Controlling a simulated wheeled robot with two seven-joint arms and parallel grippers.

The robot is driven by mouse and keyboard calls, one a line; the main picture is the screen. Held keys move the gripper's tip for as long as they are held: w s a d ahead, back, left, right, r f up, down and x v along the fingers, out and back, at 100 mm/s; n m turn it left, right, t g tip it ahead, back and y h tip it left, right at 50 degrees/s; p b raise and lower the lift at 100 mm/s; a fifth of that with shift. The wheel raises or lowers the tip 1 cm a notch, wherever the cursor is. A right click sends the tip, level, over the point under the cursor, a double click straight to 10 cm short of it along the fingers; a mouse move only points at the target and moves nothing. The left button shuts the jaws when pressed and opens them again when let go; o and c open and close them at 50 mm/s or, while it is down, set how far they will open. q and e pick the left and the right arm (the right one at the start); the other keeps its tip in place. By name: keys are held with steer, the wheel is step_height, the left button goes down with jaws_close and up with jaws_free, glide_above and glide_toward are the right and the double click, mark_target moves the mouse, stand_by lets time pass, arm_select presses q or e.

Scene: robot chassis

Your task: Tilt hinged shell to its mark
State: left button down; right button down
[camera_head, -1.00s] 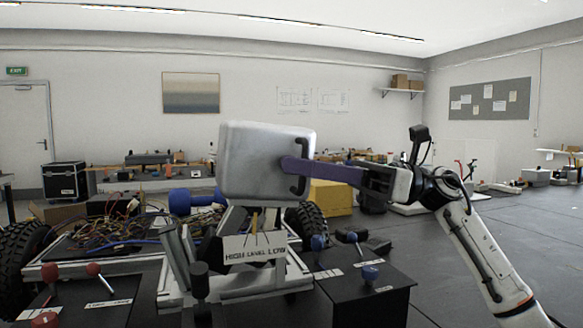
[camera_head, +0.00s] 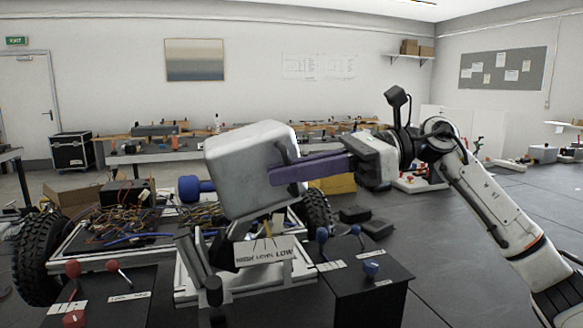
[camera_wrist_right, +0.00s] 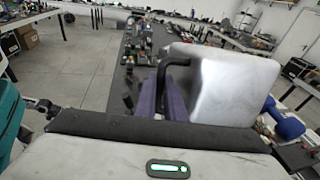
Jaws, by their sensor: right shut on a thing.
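The shell (camera_head: 238,180) is a pale metallic box with rounded edges, mounted above a low frame. It leans over, with its top face showing. A white plate (camera_head: 262,252) under it reads HIGH, LEVEL, LOW; thin yellowish lines stand just above the plate. My right gripper (camera_head: 281,172) reaches in from the right, its purple fingers at the shell's right side. In the right wrist view the fingers (camera_wrist_right: 166,98) are shut on the shell's black bar handle (camera_wrist_right: 174,66). The fingers largely hide the handle in the head view. My left gripper is out of view.
A wheeled chassis with tangled wires (camera_head: 125,225) and a blue cylinder (camera_head: 190,189) lies behind and left. Black boxes with red knobs (camera_head: 113,267) and blue knobs (camera_head: 371,269) flank the frame. Open floor lies to the right.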

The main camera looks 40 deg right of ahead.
steer(key=c, duration=2.1)
jaws_free()
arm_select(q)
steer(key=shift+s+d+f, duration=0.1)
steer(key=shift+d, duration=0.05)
